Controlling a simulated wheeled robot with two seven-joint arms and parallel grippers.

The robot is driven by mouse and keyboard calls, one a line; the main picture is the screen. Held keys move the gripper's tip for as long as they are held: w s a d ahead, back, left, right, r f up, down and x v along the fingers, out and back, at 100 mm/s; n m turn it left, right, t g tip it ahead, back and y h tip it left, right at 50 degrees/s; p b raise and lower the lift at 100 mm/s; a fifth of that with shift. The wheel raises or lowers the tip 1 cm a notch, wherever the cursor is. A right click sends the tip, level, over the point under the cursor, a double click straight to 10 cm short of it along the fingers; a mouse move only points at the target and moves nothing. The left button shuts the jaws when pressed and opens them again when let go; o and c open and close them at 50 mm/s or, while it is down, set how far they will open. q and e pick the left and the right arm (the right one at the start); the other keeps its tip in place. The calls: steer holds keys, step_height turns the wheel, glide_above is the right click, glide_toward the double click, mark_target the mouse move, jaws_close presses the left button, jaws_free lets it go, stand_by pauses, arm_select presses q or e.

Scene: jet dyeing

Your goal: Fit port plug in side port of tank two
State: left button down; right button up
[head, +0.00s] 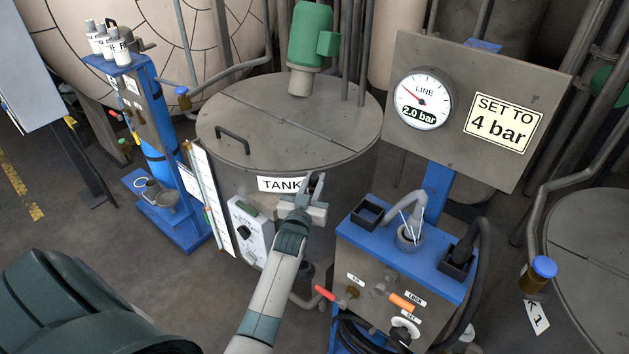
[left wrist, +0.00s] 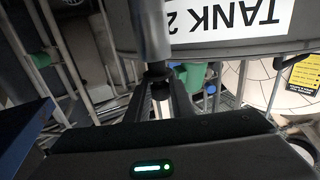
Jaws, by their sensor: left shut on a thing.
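Tank two (head: 290,120) is the large grey lidded tank in the middle of the head view, with its white label (head: 279,184). My left gripper (head: 315,186) is in front of the tank wall, beside the label. In the left wrist view the label (left wrist: 235,18) is upside down. There my left gripper (left wrist: 160,98) is shut on a small dark piece, apparently the port plug (left wrist: 160,88). A grey pipe stub (left wrist: 150,35), apparently the side port, is in line with it. I cannot tell whether they touch. My right gripper is not in view.
A blue-topped cart (head: 411,255) with valves and hoses stands close to the right of my left arm. A gauge panel (head: 480,105) reads 2.0 bar above it. A blue stand (head: 165,150) is further left.

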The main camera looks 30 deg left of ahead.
arm_select(q)
steer(key=shift+f+b, duration=0.55)
steer(key=shift+f, duration=0.35)
steer(key=c, duration=1.5)
jaws_free()
steer(key=shift+o, duration=0.2)
steer(key=shift+s, duration=0.1)
steer(key=b+v, duration=0.4)
steer(key=v, duration=1.3)
steer(key=shift+b, duration=0.4)
steer(key=shift+s, duration=0.1)
